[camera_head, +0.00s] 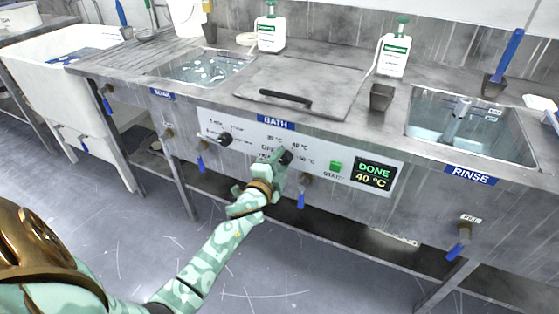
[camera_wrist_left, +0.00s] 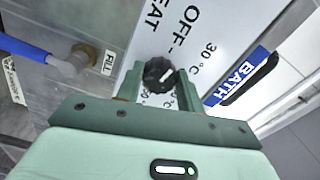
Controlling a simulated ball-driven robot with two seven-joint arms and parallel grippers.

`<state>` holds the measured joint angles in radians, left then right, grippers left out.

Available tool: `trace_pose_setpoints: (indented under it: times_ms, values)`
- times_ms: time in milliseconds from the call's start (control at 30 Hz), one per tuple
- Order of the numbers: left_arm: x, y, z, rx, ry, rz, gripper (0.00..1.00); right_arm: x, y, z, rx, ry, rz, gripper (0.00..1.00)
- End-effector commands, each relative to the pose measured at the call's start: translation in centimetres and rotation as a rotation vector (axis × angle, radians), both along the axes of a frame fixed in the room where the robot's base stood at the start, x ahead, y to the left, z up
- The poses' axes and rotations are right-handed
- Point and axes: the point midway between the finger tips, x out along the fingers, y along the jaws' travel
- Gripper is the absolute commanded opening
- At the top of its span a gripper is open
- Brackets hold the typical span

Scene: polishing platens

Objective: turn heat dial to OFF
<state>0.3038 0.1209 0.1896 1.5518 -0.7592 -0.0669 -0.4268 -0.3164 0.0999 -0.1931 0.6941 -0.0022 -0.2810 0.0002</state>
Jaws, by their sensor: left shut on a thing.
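The black heat dial (camera_head: 286,157) is on the white BATH panel (camera_head: 385,161), with OFF, 30, 40 and 50 °C marks around it. My left gripper (camera_head: 281,163) is at the dial, its arm coming from the lower left. In the left wrist view the dial (camera_wrist_left: 158,73) sits between the two green fingers, which are shut on it. The display (camera_head: 374,174) reads DONE, 40 °C. My right gripper is not in view.
Another black knob (camera_head: 224,139) is left on the panel, and a green START button (camera_head: 336,166) is right of the dial. Blue-handled valves (camera_head: 301,199) hang below the panel. The lidded bath (camera_head: 310,80) lies above, with the RINSE sink (camera_head: 427,118) to the right.

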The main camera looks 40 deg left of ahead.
Motion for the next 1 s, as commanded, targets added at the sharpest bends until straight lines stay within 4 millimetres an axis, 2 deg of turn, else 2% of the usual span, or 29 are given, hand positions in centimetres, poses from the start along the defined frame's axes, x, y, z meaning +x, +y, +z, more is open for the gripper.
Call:
trace_pose_setpoints:
  times_ms: [200, 400, 967, 1000]
  values:
    - [-0.1, 0.0, -0.1, -0.125, -0.027, 0.002, 0.14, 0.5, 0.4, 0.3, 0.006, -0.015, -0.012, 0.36]
    - [0.0, 0.0, -0.2, -0.190, -0.043, 0.002, 0.14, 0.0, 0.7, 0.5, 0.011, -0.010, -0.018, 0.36]
    - [0.0, 0.0, -0.3, -0.221, -0.048, 0.002, 0.14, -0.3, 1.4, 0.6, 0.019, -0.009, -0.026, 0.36]
    - [0.0, 0.0, -0.3, -0.221, -0.048, 0.002, 0.43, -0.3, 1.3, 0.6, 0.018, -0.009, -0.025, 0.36]
